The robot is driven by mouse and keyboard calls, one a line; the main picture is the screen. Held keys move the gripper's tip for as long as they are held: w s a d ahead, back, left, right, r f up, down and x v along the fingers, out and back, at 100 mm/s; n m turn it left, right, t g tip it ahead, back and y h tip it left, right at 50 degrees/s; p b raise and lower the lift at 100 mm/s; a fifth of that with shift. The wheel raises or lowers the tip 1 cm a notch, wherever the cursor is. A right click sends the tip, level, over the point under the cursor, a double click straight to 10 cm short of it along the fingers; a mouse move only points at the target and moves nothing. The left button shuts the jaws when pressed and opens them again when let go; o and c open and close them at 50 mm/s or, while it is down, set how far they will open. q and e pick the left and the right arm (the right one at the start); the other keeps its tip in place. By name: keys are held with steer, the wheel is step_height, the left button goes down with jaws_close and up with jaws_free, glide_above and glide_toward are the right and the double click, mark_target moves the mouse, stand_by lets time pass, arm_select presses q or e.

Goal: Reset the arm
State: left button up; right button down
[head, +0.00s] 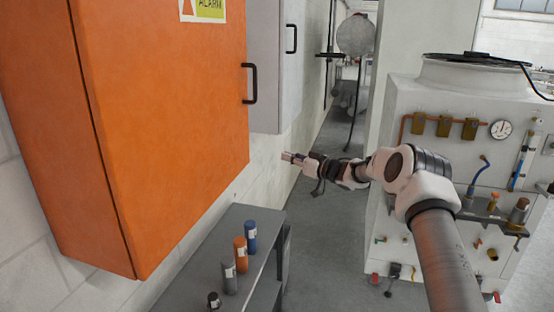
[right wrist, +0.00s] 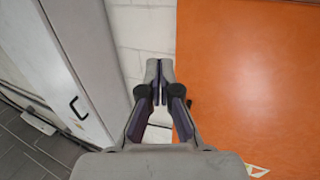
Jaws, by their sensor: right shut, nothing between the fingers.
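My right arm reaches in from the lower right of the head view. Its right gripper (head: 290,157) is shut and empty, held in the air to the right of the orange cabinet (head: 180,120). In the right wrist view the fingertips (right wrist: 159,68) are together, with nothing between them. There the white wall is behind the fingertips, the orange cabinet (right wrist: 250,75) is to the right and the grey cabinet (right wrist: 95,60) to the left. My left gripper is not in view.
A grey bench (head: 200,270) with several small cylinders, including a blue one (head: 250,237) and an orange one (head: 240,254), stands below the orange cabinet. A white machine with a gauge (head: 501,129) and pipes stands at the right. The floor (head: 320,235) between is clear.

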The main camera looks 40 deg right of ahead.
steer(key=s+a+f+m+g, duration=0.2)
steer(key=a+f+g, duration=0.1)
steer(key=a+f, duration=1.2)
steer(key=s+a+f+m+g+h, duration=0.1)
steer(key=s+a+f+g, duration=0.1)
steer(key=s+a+f, duration=0.5)
steer(key=s+a+f+m+g, duration=0.15)
steer(key=s+a+f, duration=0.3)
steer(key=f, duration=0.45)
steer(key=s+a+f+g+h, duration=0.1)
steer(key=s+f+g, duration=0.2)
steer(key=s, duration=0.9)
steer(key=s+a+f+g+h, duration=0.1)
steer(key=s+a+f+g, duration=0.1)
steer(key=s, duration=1.1)
steer(key=s+a+f+g+h, duration=0.2)
steer(key=s+f+g, duration=0.2)
steer(key=s, duration=0.8)
steer(key=shift+s+f+n+g+b, duration=0.15)
steer(key=shift+s+n+g+b, duration=0.25)
steer(key=shift+g, duration=0.55)
steer(key=shift+w, duration=0.15)
